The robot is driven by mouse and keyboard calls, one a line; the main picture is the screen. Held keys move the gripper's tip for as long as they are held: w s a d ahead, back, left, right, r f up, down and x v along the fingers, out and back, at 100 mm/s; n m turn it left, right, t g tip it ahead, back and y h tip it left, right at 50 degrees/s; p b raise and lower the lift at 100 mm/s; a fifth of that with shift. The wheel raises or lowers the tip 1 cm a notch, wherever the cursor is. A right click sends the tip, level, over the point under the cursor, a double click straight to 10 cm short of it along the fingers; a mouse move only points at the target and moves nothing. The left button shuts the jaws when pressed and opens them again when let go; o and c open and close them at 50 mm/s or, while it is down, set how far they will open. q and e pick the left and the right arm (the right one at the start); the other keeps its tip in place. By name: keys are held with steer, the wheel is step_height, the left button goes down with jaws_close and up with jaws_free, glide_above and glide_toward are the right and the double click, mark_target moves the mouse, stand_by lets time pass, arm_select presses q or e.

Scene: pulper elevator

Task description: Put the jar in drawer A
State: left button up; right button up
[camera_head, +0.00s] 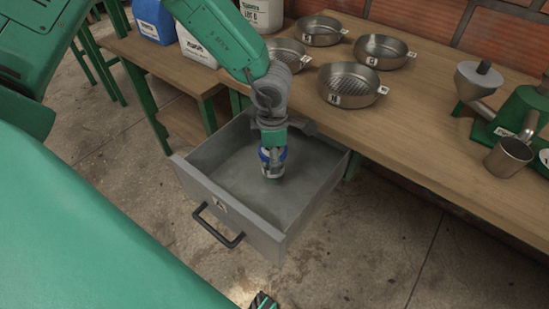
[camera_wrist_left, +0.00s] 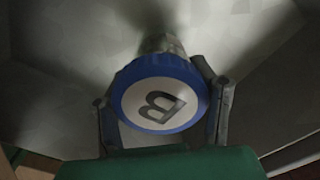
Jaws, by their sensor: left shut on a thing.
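My left gripper (camera_head: 271,148) reaches down into the open grey drawer (camera_head: 196,187) and is shut on the jar (camera_head: 272,171). The jar has a blue lid and a clear or metallic body. In the left wrist view the jar's lid (camera_wrist_left: 187,124) faces the camera with a black letter B on a white disc, between the two fingers (camera_wrist_left: 161,105). The jar is inside the drawer's outline, near or on its floor; contact cannot be told. The drawer's front label is small and looks like an A. A small dark and green part at the bottom edge may be my right gripper (camera_head: 263,301).
The drawer hangs under a wooden bench (camera_head: 418,140). Several metal pans, such as one pan (camera_head: 350,85), stand on it, with a green grinder-like machine (camera_head: 517,115) at right. Blue (camera_head: 154,20) and white (camera_head: 262,14) containers stand at the back. The drawer floor around the jar is clear.

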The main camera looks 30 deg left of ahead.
arm_select(q)
steer(key=shift+a+f, duration=0.1)
steer(key=shift+a, duration=0.3)
steer(key=shift+c, duration=0.6)
steer(key=o, duration=1.5)
steer(key=shift+d+r, duration=0.2)
steer(key=shift+d, duration=0.35)
steer(key=shift+d+r, duration=0.1)
steer(key=shift+r, duration=0.15)
steer(key=r+p, duration=0.1)
steer(key=r, duration=0.2)
steer(key=r+p, duration=0.1)
steer(key=r, duration=0.3)
steer(key=r+p, duration=0.1)
steer(key=r, duration=0.2)
steer(key=shift+a+r, duration=0.15)
steer(key=shift+a, duration=0.25)
steer(key=shift+d+r, duration=0.1)
steer(key=shift+r, duration=0.25)
steer(key=shift+d+r, duration=0.2)
arm_select(e)
step_height(320, 180, up, 4)
steer(key=shift+f, duration=0.25)
arm_select(q)
steer(key=shift+a+f, duration=0.1)
steer(key=shift+a, duration=0.25)
arm_select(e)
steer(key=shift+a+r, duration=0.1)
steer(key=shift+a, duration=0.2)
